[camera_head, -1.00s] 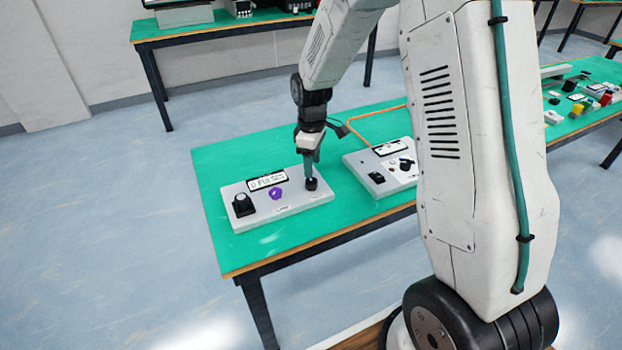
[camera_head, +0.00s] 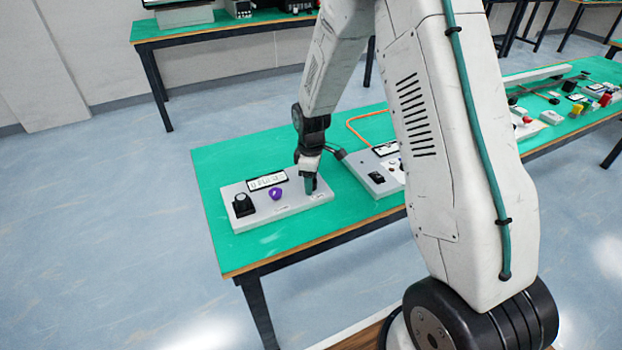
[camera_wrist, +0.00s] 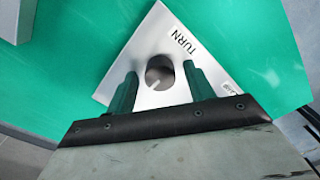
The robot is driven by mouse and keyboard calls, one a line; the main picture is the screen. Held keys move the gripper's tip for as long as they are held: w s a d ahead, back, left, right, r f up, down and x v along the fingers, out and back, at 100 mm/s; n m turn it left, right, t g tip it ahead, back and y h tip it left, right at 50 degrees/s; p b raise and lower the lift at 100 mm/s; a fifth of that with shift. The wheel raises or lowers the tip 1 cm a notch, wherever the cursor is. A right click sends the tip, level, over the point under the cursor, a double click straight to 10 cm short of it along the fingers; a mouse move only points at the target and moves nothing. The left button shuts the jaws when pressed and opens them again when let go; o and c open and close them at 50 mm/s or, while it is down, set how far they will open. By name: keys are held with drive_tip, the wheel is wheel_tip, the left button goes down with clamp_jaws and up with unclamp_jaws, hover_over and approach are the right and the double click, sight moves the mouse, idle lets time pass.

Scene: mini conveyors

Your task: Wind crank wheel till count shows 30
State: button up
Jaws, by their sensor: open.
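A grey control panel (camera_head: 285,210) lies on the green bench. Its small display (camera_head: 267,181) is at the back edge; its reading is too blurred to be sure of. My gripper (camera_head: 311,186) is at the panel's right end in the head view and hides that knob there. In the wrist view my open gripper (camera_wrist: 160,88) has one green finger on each side of the knob.
A black knob (camera_head: 243,204) and a purple knob (camera_head: 276,193) stand on the same panel, left of my gripper. A second grey panel (camera_head: 370,178) is close on the right, partly behind my arm. The bench's left end (camera_head: 215,165) is clear.

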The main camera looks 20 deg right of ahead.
drive_tip(key=c, duration=1)
drive_tip(key=shift+m, duration=0.4)
drive_tip(key=m, duration=0.4)
drive_tip(key=shift+m, duration=0.3)
drive_tip(key=m, duration=0.5)
drive_tip(key=shift+m, duration=0.3)
drive_tip(key=m, duration=0.5)
drive_tip(key=shift+m, duration=2.7)
